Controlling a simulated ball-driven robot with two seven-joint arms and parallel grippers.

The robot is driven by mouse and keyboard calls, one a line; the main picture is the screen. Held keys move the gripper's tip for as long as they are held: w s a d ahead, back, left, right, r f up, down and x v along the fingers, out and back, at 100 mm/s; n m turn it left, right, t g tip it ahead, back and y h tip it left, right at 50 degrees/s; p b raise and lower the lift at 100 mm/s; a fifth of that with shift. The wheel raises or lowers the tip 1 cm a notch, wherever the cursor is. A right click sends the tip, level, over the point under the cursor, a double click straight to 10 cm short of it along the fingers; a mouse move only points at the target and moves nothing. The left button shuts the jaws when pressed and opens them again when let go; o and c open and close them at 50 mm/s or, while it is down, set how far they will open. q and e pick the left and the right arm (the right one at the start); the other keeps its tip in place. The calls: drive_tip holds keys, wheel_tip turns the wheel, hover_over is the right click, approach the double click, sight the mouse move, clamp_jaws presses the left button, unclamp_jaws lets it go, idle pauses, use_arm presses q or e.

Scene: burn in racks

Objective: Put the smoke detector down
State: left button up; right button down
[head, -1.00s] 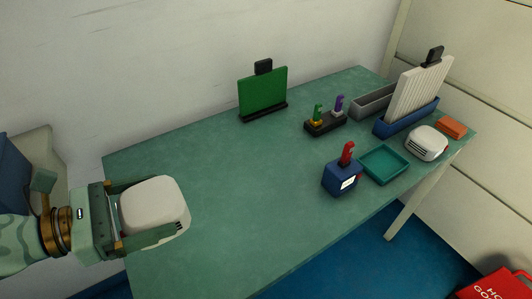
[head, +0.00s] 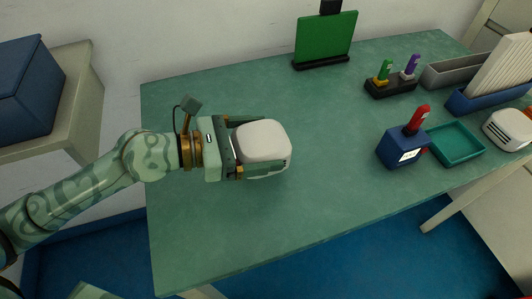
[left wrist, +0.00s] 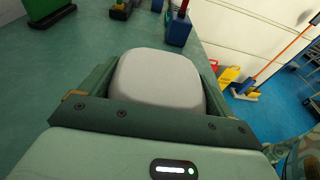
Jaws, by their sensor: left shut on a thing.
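My left gripper (head: 246,148) is shut on a white, rounded smoke detector (head: 265,142), one finger on each side of it. The detector is over the left part of the green table (head: 215,235); I cannot tell whether it touches the top. In the left wrist view the detector (left wrist: 158,80) fills the space between the fingers. A second white detector-like unit (head: 508,130) with dark slots sits at the table's right. My right gripper is not in view.
A green board (head: 325,40) stands at the back. To the right are a black holder (head: 390,87) with coloured pieces, a blue box (head: 402,150) with a red piece, a teal tray (head: 456,146) and a blue rack (head: 490,97). The table's left and front middle are clear.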

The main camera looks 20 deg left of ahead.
use_arm(q)
drive_tip(key=shift+w+d+f, duration=0.25)
drive_tip(key=shift+w+f, duration=0.05)
drive_tip(key=shift+f, duration=0.2)
drive_tip(key=f+b, duration=0.1)
drive_tip(key=f, duration=0.1)
drive_tip(key=f+b, duration=0.2)
drive_tip(key=shift+w+d, duration=0.15)
drive_tip(key=shift+w, duration=0.05)
drive_tip(key=shift+r, duration=0.25)
drive_tip(key=shift+f, duration=0.15)
drive_tip(key=o, duration=0.8)
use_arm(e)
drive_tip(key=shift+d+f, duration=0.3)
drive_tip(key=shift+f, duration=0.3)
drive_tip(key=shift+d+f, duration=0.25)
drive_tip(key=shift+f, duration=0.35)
